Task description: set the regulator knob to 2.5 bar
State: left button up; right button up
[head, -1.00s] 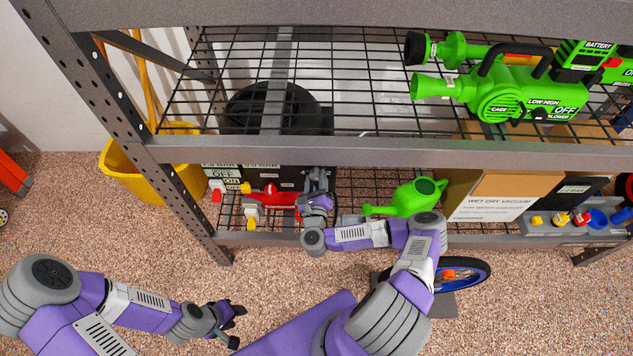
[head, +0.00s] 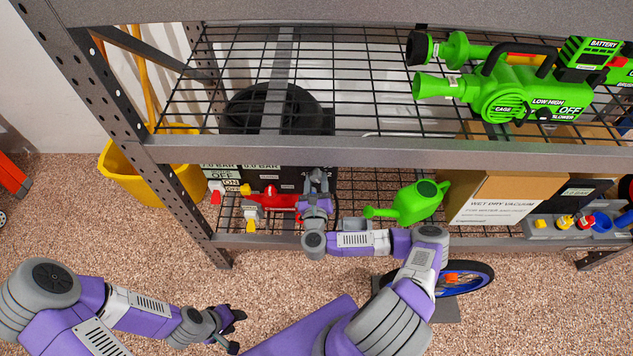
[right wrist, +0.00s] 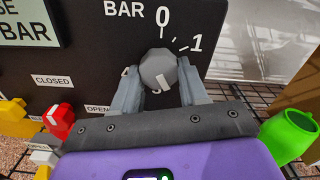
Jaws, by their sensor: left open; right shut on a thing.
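The grey faceted regulator knob (right wrist: 158,69) is on a black panel (right wrist: 95,65) in the right wrist view. A white mark on its face lies toward the lower side, near a partly hidden numeral. The scale shows BAR, 0 and 1 above and to the right; the lower numerals are mostly covered. My right gripper (right wrist: 158,82) is shut on the knob, one finger on each side. In the head view my right gripper (head: 317,180) is at the panel (head: 285,180) on the lower shelf, hiding the knob. My left gripper (head: 236,328) is open and empty over the carpet.
A red lever (right wrist: 60,119) beside CLOSED and OPEN labels and yellow parts (right wrist: 14,110) are left of my right gripper. A green watering can (head: 418,202) stands to the right. The upper shelf's front beam (head: 400,152) runs above my right arm.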

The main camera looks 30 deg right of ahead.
jog(key=o, duration=1.1)
jog(key=shift+c, duration=0.2)
jog(key=p+v, duration=0.1)
jog(key=v, duration=0.6)
jog(key=shift+s+a+p, duration=0.2)
jog(key=shift+s+p, duration=0.05)
jog(key=shift+p, duration=0.05)
